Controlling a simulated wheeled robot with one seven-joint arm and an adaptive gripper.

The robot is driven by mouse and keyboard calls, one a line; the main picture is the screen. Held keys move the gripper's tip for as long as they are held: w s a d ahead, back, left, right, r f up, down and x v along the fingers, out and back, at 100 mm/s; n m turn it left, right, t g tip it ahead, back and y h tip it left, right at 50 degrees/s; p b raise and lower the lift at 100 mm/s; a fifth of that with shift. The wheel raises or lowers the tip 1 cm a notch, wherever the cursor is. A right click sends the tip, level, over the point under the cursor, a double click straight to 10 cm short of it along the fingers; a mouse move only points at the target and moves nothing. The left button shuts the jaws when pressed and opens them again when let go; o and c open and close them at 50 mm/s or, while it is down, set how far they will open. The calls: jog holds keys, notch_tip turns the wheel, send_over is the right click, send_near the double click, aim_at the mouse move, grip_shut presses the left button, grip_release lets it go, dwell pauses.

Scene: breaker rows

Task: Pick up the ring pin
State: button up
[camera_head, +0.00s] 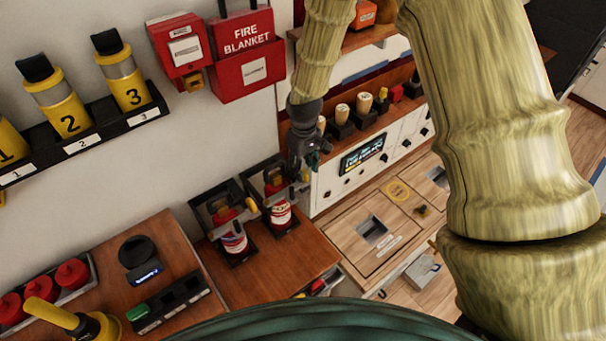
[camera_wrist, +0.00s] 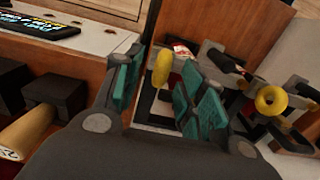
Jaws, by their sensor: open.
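Two red fire extinguishers, one on the left (camera_head: 232,238) and one on the right (camera_head: 279,212), stand in dark brackets; small yellow parts show near their tops. In the wrist view, one yellow ring (camera_wrist: 162,68) is seen nearly edge-on, and another yellow ring (camera_wrist: 270,100) shows its hole at the right. My gripper (camera_head: 308,158) is close to the right extinguisher, above and right of it. In the wrist view, my gripper (camera_wrist: 162,90) is open with teal finger pads; the edge-on ring appears between them, beyond the tips. I cannot tell whether anything touches.
A panel with a lit display (camera_head: 362,155) and a shelf of knobs (camera_head: 342,120) stands right of my gripper. A red fire blanket box (camera_head: 245,70) hangs on the wall above. Numbered yellow cylinders (camera_head: 70,115) sit in a wall rack at left. Wooden worktop (camera_head: 310,260) lies below the extinguishers.

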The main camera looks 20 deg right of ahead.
jog(key=shift+w+a+f, duration=0.1)
jog(key=shift+a+f, duration=0.05)
jog(key=shift+f, duration=0.25)
jog(key=shift+f+p, duration=0.55)
jog(key=shift+f, duration=0.65)
grip_shut()
